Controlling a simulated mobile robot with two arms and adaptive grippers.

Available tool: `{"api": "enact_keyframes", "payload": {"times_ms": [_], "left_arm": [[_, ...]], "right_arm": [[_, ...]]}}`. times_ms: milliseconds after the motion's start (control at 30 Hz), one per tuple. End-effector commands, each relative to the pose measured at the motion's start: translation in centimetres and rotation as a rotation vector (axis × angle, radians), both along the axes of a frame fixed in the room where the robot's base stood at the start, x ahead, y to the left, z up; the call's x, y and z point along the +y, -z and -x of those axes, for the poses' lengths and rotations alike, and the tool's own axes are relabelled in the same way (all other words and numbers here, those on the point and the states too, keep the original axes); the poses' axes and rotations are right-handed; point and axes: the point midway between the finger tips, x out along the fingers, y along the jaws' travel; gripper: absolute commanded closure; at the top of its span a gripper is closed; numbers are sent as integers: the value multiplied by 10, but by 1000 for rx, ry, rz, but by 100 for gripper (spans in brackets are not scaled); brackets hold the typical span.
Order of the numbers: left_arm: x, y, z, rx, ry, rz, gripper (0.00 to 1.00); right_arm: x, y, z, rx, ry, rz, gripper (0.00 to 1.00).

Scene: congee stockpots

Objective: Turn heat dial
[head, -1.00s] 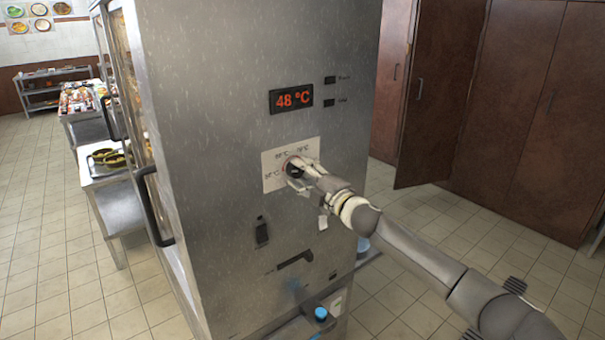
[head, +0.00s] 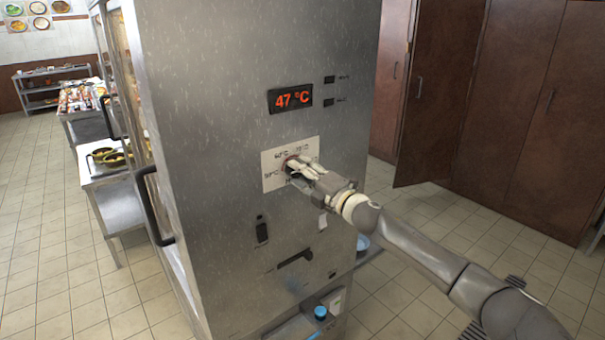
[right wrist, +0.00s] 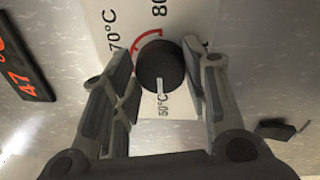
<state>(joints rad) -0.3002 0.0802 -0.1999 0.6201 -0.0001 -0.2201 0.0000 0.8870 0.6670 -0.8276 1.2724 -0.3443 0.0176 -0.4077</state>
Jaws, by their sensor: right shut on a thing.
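The heat dial (right wrist: 160,62) is a dark round knob with a white pointer mark, on a white label plate (head: 272,180) on the steel cabinet's side. The plate carries temperature marks, and 50°C, 70°C and part of an 80 mark show in the right wrist view. The white pointer lies near the 50°C mark. My right gripper (right wrist: 158,85) is shut on the dial, one finger on each side; it also shows in the head view (head: 296,168), where it mostly hides the dial. A red display (head: 291,97) above reads 47 °C. My left gripper is not in view.
The tall steel cabinet (head: 220,110) has a door handle (head: 152,205) on its left side. Small switches and a slot (head: 295,260) sit below the plate. A steel table (head: 118,205) stands at left; brown cupboards (head: 510,110) stand at right.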

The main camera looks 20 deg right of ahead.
Motion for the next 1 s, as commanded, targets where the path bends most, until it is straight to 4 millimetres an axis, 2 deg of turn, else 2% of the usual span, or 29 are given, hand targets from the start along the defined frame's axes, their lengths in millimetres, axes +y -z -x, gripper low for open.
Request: {"api": "enact_keyframes", "payload": {"times_ms": [100, 133, 267, 300, 733, 1000], "left_arm": [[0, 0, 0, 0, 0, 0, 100], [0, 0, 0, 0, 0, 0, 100], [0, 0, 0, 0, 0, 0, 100], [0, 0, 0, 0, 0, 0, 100], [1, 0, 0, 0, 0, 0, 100], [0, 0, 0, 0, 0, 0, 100]], "right_arm": [[1, 2, 0, 2, -1, 4, 82], [1, 2, 0, 2, -1, 4, 54], [0, 2, 0, 2, 0, 3, 38], [0, 2, 0, 1, 0, 3, 36], [-3, 2, 6, 2, 0, 0, 36], [-18, 7, 41, 4, 0, 1, 36]]}}
